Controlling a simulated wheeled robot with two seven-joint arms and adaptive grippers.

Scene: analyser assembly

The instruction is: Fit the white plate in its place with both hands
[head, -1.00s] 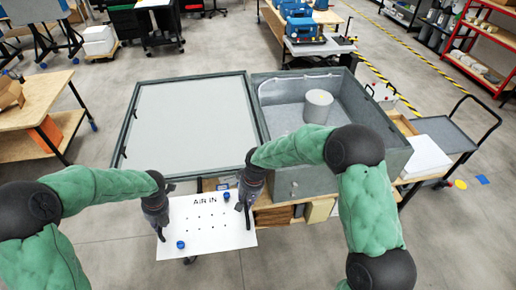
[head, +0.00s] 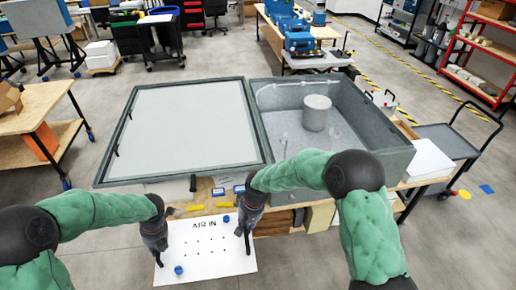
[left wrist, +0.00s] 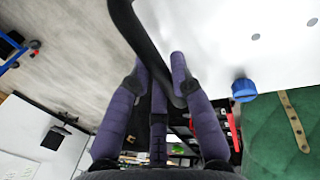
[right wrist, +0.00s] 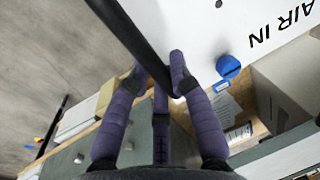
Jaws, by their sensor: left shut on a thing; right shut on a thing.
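The white plate (head: 205,262), marked AIR IN, has several small holes and two blue knobs (head: 178,270). It is in front of the bench in the head view, apart from the grey box (head: 395,160). My left gripper (head: 158,252) is shut on the black handle at the plate's left side, seen close in the left wrist view (left wrist: 150,50). My right gripper (head: 245,230) is shut on the black handle at the right side, also seen in the right wrist view (right wrist: 130,35). My grippers partly hide both handles.
The box stands open, its lid (head: 190,130) swung out to the left with a pale inner face. Small yellow and blue items lie on the bench's front edge. A trolley (head: 447,141) stands at the right and a wooden table (head: 38,115) at the left.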

